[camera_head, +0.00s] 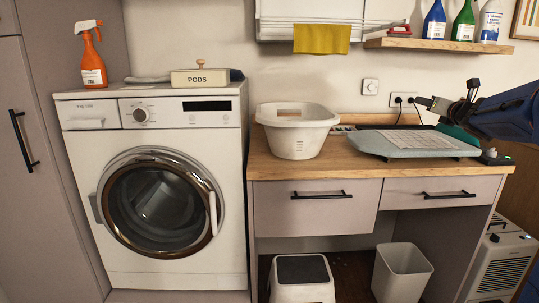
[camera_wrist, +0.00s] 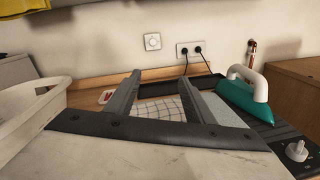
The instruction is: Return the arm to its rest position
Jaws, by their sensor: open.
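My gripper (camera_head: 428,103) is at the right in the head view, at the end of my dark blue arm reaching in from the right edge. It is above the back of the small ironing board (camera_head: 375,145) on the wooden counter. In the wrist view my gripper (camera_wrist: 161,77) shows two dark fingers spread apart with nothing between them. A checked cloth (camera_wrist: 168,109) lies on the board beyond them. A teal iron (camera_wrist: 240,98) with a white handle is right of the fingers; in the head view my arm partly hides it.
A white basket (camera_head: 298,140) stands on the counter left of the board. A wall shelf (camera_head: 440,46) with bottles is above my arm. Two plugs sit in the wall socket (camera_head: 404,100) behind the gripper. A washing machine (camera_head: 155,190) stands at the left.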

